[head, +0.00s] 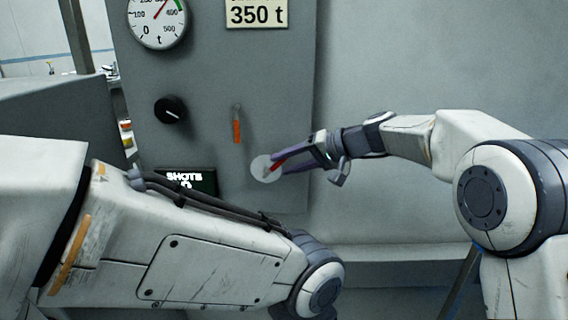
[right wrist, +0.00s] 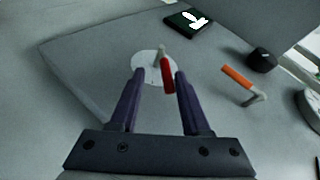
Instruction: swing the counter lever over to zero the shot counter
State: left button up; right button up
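The counter lever has a red handle (head: 277,165) on a pale round disc (head: 262,170) low on the grey panel, right of the shots counter (head: 190,181). My right gripper (head: 284,162) is at the lever from the right. In the right wrist view its fingers (right wrist: 158,78) are apart, with the red handle (right wrist: 167,75) between them, closer to the right finger; contact cannot be told. The disc (right wrist: 147,66) lies behind. My left gripper is out of view; only its arm shows.
An orange-handled lever (head: 236,131) hangs above the counter lever. A black knob (head: 171,110), a dial gauge (head: 158,18) and a 350 t sign (head: 257,12) are on the same panel. The wall right of the panel is bare.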

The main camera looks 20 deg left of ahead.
jog(key=v, duration=0.9)
jog(key=shift+d+r, duration=0.15)
jog(key=shift+d, duration=0.2)
